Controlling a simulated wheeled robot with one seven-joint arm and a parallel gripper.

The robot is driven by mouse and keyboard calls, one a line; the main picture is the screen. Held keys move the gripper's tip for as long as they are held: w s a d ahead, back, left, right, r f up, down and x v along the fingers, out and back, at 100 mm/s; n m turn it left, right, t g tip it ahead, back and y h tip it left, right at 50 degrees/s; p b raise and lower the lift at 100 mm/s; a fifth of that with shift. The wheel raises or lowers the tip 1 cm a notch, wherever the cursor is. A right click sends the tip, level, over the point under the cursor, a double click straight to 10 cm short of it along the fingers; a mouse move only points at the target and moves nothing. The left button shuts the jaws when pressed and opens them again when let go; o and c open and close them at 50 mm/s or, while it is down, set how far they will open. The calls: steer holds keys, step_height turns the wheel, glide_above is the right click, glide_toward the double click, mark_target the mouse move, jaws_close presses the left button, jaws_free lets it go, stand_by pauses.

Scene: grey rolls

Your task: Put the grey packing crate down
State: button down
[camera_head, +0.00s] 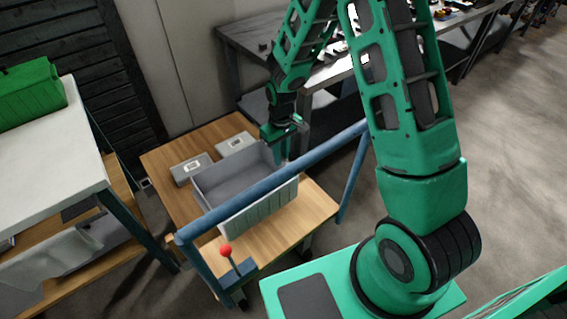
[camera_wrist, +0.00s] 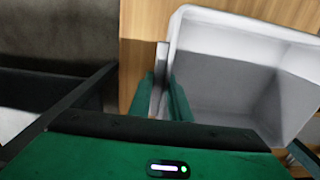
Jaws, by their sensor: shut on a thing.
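The grey packing crate (camera_head: 262,209) is at the wooden top of a cart (camera_head: 306,208), open side up and looking empty. I cannot tell whether its base touches the wood or hangs just above it. My gripper (camera_head: 283,150) is at the crate's far right edge, pointing down. In the wrist view, the green fingers (camera_wrist: 164,98) are shut on the crate's rim, and the pale crate (camera_wrist: 238,85) spreads to the right. The cart's blue handle bar hides part of the crate in the head view.
Two small grey boxes, one at left (camera_head: 190,168) and one behind (camera_head: 236,143), sit beside the crate. The blue handle bar (camera_head: 275,180) crosses in front. A red-knobbed lever (camera_head: 226,251) stands at the cart's near corner. A white-topped table (camera_head: 50,150) with a green crate (camera_head: 30,95) is left.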

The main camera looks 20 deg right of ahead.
step_height(320, 180, down, 4)
steer(key=shift+r, duration=0.1)
stand_by(0.4)
steer(key=c, duration=1.6)
jaws_free()
steer(key=shift+c, duration=0.2)
step_height(320, 180, up, 12)
steer(key=shift+f, duration=0.1)
steer(key=shift+d, duration=0.1)
